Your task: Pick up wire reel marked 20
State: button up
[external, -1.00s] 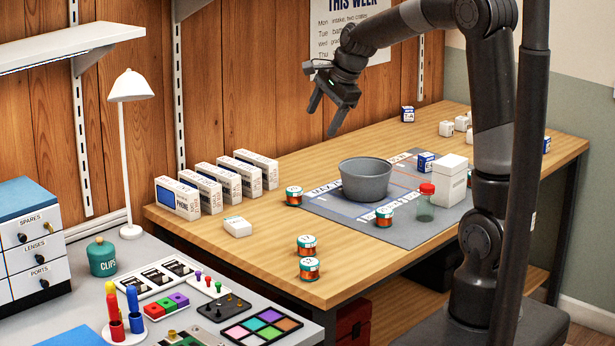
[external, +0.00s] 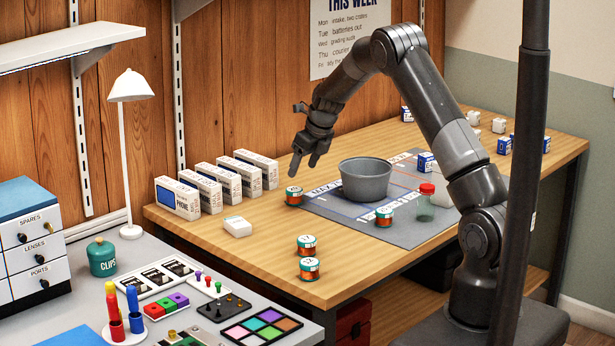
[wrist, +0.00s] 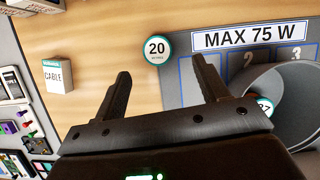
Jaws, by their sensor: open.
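The wire reel marked 20 (wrist: 157,47) shows its round white top with a green rim in the wrist view, just beyond and between my fingertips. In the external view an orange-and-green reel (external: 294,197) stands upright at the left corner of the grey mat, apparently the same one. My gripper (external: 303,169) is above it, pointing down, with fingers apart and nothing between them. In the wrist view my gripper (wrist: 162,68) is open, and the reel is not touched.
A grey bowl (external: 366,181) stands on the mat (external: 425,235) right of the reel. Other reels stand at the table's front edge (external: 310,269) and beside the bowl (external: 384,217). A white cable box (external: 237,227) lies to the left. Phone boxes (external: 219,182) line the back.

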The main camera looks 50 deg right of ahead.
aim_at(294, 189)
jog(key=x, duration=0.8)
jog(key=shift+a+f, duration=0.25)
jog(key=shift+f, duration=0.15)
jog(key=c, duration=1.1)
jog(key=shift+o, duration=0.2)
jog(key=shift+r, duration=0.1)
